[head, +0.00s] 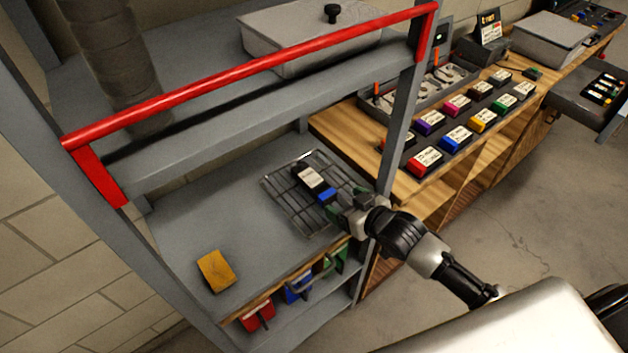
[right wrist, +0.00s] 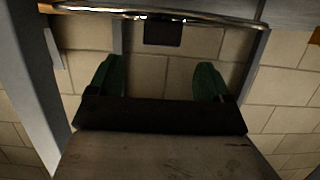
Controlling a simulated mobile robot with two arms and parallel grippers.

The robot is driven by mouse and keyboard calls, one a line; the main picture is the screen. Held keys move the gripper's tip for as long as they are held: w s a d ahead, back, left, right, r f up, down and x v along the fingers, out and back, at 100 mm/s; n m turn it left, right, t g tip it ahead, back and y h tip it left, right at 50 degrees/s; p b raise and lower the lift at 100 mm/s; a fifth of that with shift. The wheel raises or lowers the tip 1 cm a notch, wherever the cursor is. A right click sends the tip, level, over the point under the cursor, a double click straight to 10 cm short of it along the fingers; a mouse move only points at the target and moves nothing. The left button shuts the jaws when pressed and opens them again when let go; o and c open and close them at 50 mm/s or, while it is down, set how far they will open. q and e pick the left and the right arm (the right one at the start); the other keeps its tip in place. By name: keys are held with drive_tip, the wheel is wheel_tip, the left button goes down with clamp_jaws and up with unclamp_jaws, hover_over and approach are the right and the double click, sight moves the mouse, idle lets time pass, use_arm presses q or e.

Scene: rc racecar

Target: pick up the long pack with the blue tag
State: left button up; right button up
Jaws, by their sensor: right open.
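The long pack (head: 312,178), black with a white label, lies on a wire rack (head: 285,192) on the grey shelf. Its blue tag (head: 327,196) is at the end nearest my right gripper (head: 338,206). The right gripper is at the rack's near right edge, close to the tagged end; I cannot tell whether it touches. In the right wrist view its green fingers (right wrist: 160,80) are spread with nothing between them. A dark block (right wrist: 163,33) shows ahead of them by a chrome rim; I cannot tell if it is the pack. My left gripper is not in view.
A red rail (head: 250,72) and grey upper shelf stand above the pack. A shelf post (head: 390,150) is close to my right gripper. A yellow block (head: 215,270) lies at the shelf's left. Several colored packs (head: 455,138) sit on the wooden bench at right.

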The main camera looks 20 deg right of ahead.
sight(328, 194)
drive_tip(key=shift+x, duration=1.05)
drive_tip(key=shift+p+x, duration=0.7)
drive_tip(key=shift+x, duration=1.65)
drive_tip(key=shift+s+a, duration=0.1)
drive_tip(key=c, duration=1.2)
